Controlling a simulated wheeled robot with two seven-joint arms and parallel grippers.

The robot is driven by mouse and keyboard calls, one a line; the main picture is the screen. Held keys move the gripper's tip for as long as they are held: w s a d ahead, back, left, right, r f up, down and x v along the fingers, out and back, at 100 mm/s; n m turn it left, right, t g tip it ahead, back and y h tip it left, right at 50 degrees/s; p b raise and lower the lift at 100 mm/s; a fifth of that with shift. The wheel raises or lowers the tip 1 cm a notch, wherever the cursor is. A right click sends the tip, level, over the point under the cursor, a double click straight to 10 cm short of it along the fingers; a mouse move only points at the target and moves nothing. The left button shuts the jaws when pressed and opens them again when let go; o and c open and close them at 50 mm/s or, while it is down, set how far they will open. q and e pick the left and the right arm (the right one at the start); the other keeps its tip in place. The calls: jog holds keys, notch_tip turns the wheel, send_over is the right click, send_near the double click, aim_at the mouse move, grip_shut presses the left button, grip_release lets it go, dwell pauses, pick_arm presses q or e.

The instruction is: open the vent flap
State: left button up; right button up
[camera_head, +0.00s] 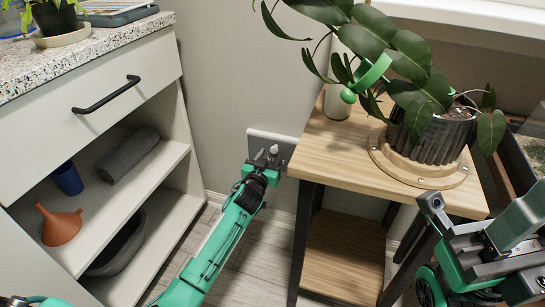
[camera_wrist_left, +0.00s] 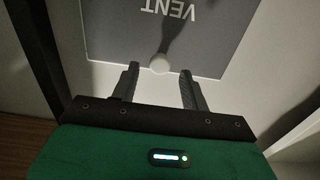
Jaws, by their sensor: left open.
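The vent flap (camera_head: 257,138) is a grey panel low on the wall between the cabinet and the wooden plant stand. In the left wrist view the flap (camera_wrist_left: 115,35) shows the word VENT upside down. A pale round knob (camera_wrist_left: 159,63) sits near its edge; it also shows in the head view (camera_head: 274,149). My left gripper (camera_head: 268,160) reaches the flap from below. In the left wrist view its open fingers (camera_wrist_left: 160,76) are spread either side of the knob's line, with the knob at about fingertip level. Contact is not clear. My right gripper (camera_head: 433,205) is beside the stand, its jaws unclear.
A wooden stand (camera_head: 325,150) holds a leafy plant in a ribbed dark pot (camera_head: 436,139), with a green item (camera_head: 372,72) among the leaves. The left cabinet (camera_head: 110,100) has open shelves with an orange funnel (camera_head: 60,226) and a blue cup (camera_head: 67,178).

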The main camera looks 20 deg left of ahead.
pick_arm(q)
jog(key=shift+w+b, duration=0.35)
jog(key=shift+w, duration=0.95)
grip_shut()
